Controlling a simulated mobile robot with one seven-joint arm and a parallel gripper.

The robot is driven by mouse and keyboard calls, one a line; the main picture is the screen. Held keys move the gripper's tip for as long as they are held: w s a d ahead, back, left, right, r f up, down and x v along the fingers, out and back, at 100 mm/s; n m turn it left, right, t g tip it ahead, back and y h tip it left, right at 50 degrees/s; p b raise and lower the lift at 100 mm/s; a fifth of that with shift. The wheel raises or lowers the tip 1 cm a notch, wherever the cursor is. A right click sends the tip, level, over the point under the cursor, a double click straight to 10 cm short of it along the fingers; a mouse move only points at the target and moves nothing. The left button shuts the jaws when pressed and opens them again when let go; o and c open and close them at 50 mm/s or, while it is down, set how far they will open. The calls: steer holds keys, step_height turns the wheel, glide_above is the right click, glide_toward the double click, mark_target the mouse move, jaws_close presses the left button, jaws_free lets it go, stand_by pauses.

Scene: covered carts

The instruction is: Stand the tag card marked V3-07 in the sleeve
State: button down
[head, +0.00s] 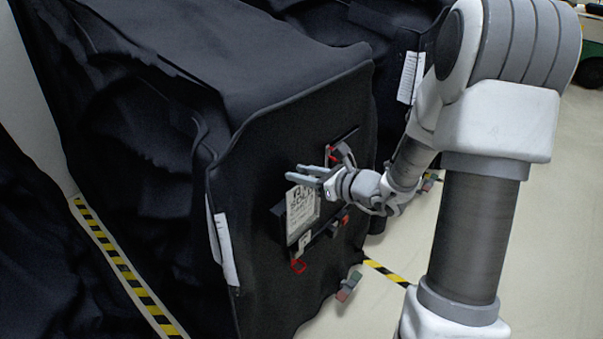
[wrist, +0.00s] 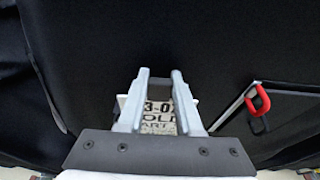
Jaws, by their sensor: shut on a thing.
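The white tag card (head: 302,212) has black print and stands upright against the front of a black covered cart. In the wrist view the card (wrist: 159,113) shows between my fingers, with "3-0" and parts of other lines readable; the rest is hidden. My gripper (head: 308,173) is shut on the card's upper part. A dark holder edge (head: 279,212) shows beside the card at left; I cannot tell if it is the sleeve, or whether the card is in it. A dark flat pocket or board (wrist: 292,118) with a pale edge lies to the right in the wrist view.
A red clip (wrist: 258,100) sits on that board's edge. A small white tag (head: 304,242) and a red frame (head: 298,267) are below the card. White papers (head: 225,248) hang at the cart's left corner. Striped tape (head: 125,270) marks the floor.

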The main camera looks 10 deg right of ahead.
steer(key=shift+f, duration=0.3)
steer(key=c, duration=0.5)
jaws_free()
steer(key=v, duration=1.7)
steer(key=shift+s, duration=0.2)
